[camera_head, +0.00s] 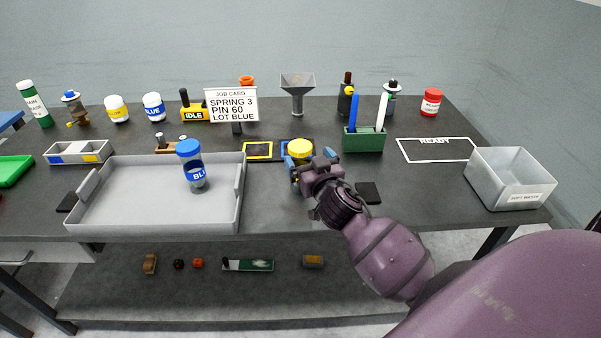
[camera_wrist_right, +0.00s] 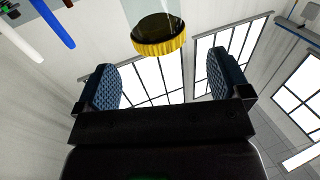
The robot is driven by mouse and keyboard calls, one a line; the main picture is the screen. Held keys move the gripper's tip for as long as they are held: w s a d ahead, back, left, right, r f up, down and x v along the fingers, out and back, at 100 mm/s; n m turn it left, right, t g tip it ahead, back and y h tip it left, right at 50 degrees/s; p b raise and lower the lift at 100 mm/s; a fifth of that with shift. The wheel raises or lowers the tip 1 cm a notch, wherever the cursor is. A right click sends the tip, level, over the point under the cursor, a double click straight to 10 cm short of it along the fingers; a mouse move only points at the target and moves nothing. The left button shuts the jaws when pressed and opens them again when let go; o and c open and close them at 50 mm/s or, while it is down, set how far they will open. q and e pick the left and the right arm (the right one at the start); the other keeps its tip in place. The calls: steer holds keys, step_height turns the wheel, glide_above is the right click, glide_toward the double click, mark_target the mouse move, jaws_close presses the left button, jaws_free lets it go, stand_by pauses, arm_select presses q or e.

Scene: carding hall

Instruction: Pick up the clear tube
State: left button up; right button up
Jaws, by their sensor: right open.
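A clear tube with a yellow cap (camera_head: 300,146) stands behind my right gripper (camera_head: 300,163), which hides most of its body. In the right wrist view, the yellow cap (camera_wrist_right: 158,36) and part of the see-through body show beyond the gap between the fingers. My right gripper (camera_wrist_right: 162,80) is open, with its two blue-padded fingers apart and nothing between them that I can see touching. My left gripper is out of view.
The grey tray (camera_head: 120,222) lies left of my right gripper. A green holder (camera_head: 363,140) with pens is behind it to the right. A yellow-framed pad (camera_head: 258,151) lies to its left. A grey bin (camera_head: 508,183) stands at the right. The READY area (camera_head: 437,152) is empty.

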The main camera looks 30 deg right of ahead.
mark_target(304, 153)
steer(key=shift+x, duration=3.15)
steer(key=shift+f, duration=0.15)
steer(key=c, duration=1.3)
